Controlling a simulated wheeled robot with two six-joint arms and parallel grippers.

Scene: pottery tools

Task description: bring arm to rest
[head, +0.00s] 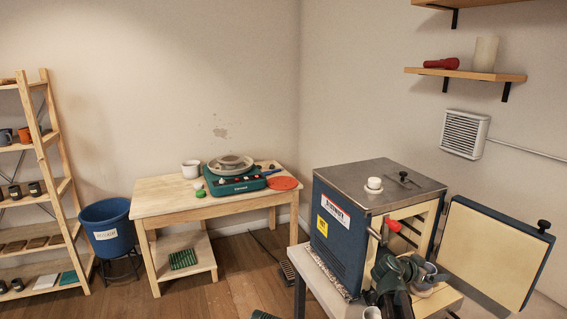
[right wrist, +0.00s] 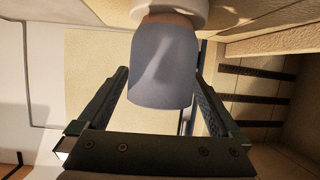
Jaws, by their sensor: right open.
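My right arm comes in from the bottom of the head view. My right gripper (head: 420,277) is at the open front of the blue kiln (head: 335,262), low near its mouth. In the right wrist view my right gripper (right wrist: 161,73) is open, its two dark fingers spread with a blue-grey cup-like piece (right wrist: 162,68) showing between or beyond them. Gaps show on both sides of the piece; I cannot tell whether a finger touches it. The piece's top meets a pale round shape. My left gripper cannot be made out in the head view.
The kiln door (head: 495,252) stands open to the right of my right arm. A wooden table (head: 160,205) with a pottery wheel (head: 236,184) stands left of the kiln. A blue bucket (head: 108,228) and wooden shelves (head: 52,150) are at the left. Floor between is mostly clear.

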